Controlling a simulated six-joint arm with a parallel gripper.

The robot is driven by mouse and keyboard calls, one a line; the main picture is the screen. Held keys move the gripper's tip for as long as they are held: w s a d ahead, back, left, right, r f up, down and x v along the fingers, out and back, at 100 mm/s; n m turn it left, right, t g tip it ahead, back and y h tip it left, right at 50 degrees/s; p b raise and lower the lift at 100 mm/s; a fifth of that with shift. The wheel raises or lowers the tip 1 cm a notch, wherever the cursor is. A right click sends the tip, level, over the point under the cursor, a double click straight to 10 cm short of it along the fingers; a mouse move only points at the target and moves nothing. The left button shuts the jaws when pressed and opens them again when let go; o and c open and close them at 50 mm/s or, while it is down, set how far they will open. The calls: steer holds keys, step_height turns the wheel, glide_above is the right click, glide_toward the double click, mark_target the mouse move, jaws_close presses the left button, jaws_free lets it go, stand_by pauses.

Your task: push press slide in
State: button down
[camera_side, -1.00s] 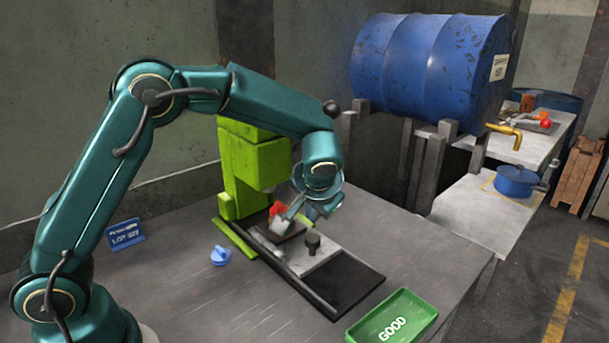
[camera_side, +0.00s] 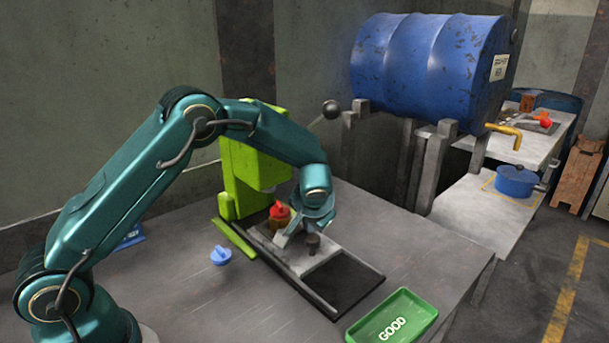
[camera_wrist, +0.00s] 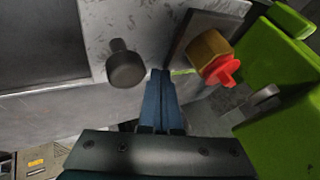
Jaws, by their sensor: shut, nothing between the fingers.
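The green press (camera_side: 245,175) stands at the back of the bench. Its pale slide plate (camera_side: 300,262) sits on dark rails, with a dark round knob (camera_side: 313,243) standing up near its right end. A brown block with a red top (camera_side: 279,217) sits on the plate's darker pad at the press side; it also shows in the wrist view (camera_wrist: 213,55). My gripper (camera_side: 282,240) is shut and empty, low over the plate between block and knob. In the wrist view its fingertips (camera_wrist: 160,76) lie right of the knob (camera_wrist: 125,66); contact is unclear.
A green GOOD tray (camera_side: 392,318) lies at the bench's front right. A small blue object (camera_side: 221,255) lies left of the rails. A dark bare stretch of track (camera_side: 343,282) is right of the plate. The press's black ball (camera_side: 331,109) is raised behind my arm.

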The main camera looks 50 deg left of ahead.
steer(key=a, duration=0.4)
steer(key=shift+a, duration=0.3)
steer(key=shift+d+r, duration=0.1)
steer(key=v, duration=0.9)
step_height(320, 180, up, 7)
steer(key=n+t, duration=0.1)
glide_above(296, 245)
steer(key=s, duration=0.2)
steer(key=s+d+r+h, duration=0.2)
steer(key=s+r, duration=0.1)
steer(key=s, duration=0.4)
steer(key=s+d+f+m+h, duration=0.1)
steer(key=s+d+f+h, duration=0.1)
steer(key=s, duration=0.4)
steer(key=s+d+f+m+h, duration=0.1)
steer(key=s+d+f, duration=0.2)
steer(key=s, duration=0.3)
steer(key=shift+s+d+h, duration=0.2)
steer(key=shift+d+h, duration=0.2)
steer(key=shift+d, duration=0.5)
